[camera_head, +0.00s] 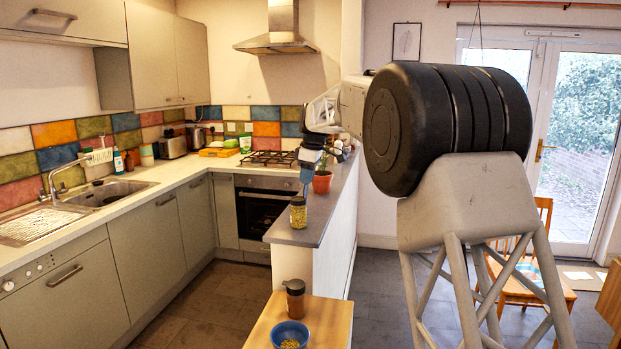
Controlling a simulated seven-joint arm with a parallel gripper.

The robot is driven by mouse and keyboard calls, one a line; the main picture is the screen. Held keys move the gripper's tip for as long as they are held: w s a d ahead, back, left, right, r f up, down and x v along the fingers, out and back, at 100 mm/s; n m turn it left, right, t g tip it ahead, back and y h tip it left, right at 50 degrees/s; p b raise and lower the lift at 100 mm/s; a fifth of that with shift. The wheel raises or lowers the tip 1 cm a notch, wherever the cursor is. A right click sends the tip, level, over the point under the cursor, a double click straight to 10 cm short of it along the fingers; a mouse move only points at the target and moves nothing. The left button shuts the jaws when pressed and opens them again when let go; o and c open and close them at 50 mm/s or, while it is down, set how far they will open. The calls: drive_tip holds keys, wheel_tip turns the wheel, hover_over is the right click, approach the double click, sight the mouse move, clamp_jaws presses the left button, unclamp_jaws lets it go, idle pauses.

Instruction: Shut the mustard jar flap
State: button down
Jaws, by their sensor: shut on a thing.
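The mustard jar (298,215) is a small clear jar with yellow contents and a dark top. It stands upright on the grey counter top (284,236), near its front end. My gripper (305,188) points down from above at the jar's top, a little to the right of it. It is shut on what appears to be the flap at the jar's top. The fingertips and the flap are small and dark here, so the flap's angle cannot be told.
A potted plant (322,182) stands just behind my gripper on the same counter. Below, a wooden table (335,318) holds a brown dark-lidded jar (295,301) and a blue bowl (290,332). The counter's front end is clear around the mustard jar.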

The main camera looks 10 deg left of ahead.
drive_tip(key=a+h, duration=0.2)
drive_tip(key=h, duration=0.1)
drive_tip(key=shift+a+f+h, duration=0.15)
drive_tip(key=shift+a+h, duration=0.15)
drive_tip(key=shift+a, duration=0.05)
drive_tip(key=h, duration=0.1)
drive_tip(key=a+h, duration=0.1)
drive_tip(key=shift+a+f+h, duration=0.3)
drive_tip(key=shift+f+h, duration=0.05)
drive_tip(key=shift+h, duration=0.05)
drive_tip(key=shift+a+f+h, duration=0.55)
drive_tip(key=shift+h, duration=0.7)
drive_tip(key=shift+a+f+h, duration=0.5)
drive_tip(key=shift+f+h, duration=0.1)
drive_tip(key=shift+h, duration=0.7)
drive_tip(key=shift+a+f+h, duration=0.55)
drive_tip(key=shift+h, duration=0.7)
drive_tip(key=c, duration=1)
unclamp_jaws()
drive_tip(key=shift+c, duration=0.2)
drive_tip(key=shift+r, duration=1.25)
